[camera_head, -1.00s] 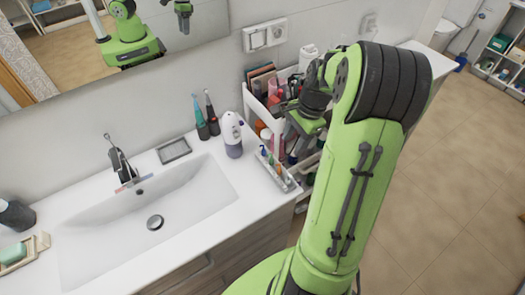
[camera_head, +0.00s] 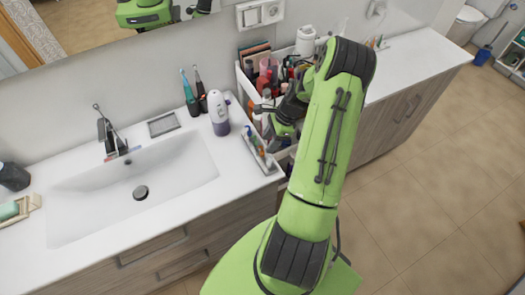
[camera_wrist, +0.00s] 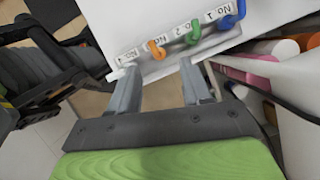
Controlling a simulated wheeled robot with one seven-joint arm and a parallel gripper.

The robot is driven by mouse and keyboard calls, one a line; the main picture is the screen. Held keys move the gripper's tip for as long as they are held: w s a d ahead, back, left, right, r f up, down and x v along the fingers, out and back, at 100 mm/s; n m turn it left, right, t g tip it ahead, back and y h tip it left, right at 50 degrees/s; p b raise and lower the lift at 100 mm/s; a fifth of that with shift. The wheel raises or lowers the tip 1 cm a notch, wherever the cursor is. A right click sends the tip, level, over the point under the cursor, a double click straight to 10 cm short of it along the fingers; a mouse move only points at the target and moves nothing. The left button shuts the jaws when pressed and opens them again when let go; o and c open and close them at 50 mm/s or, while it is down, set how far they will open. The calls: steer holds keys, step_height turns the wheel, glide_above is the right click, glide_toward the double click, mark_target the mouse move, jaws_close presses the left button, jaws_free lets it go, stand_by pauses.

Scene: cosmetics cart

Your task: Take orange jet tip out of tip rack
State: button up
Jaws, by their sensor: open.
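The tip rack (camera_wrist: 165,66) is white, with numbered labels, and fills the upper middle of the wrist view. The orange jet tip (camera_wrist: 155,49), a small hooked piece, stands in it just beyond and between my fingertips. A green tip (camera_wrist: 193,35) and a blue tip (camera_wrist: 232,18) are in the rack to its right. My gripper (camera_wrist: 158,72) is open, with nothing between its fingers. In the head view the rack (camera_head: 262,152) lies at the counter's right end, with my gripper (camera_head: 277,133) just right of it; its fingertips are hard to make out there.
The cart (camera_head: 243,82), full of bottles and tubes, stands right of the sink counter, close to my gripper. A white and purple water flosser (camera_head: 218,112) and electric toothbrushes (camera_head: 189,92) stand left of the rack. The sink (camera_head: 130,190) is clear.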

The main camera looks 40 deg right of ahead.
mark_target(263, 150)
steer(key=x, duration=0.4)
steer(key=shift+w+a+f+p, duration=0.1)
steer(key=shift+a+f+p, duration=0.05)
steer(key=shift+a+p, duration=0.2)
steer(key=shift+w+d+f, duration=0.1)
steer(key=shift+f, duration=0.35)
jaws_close()
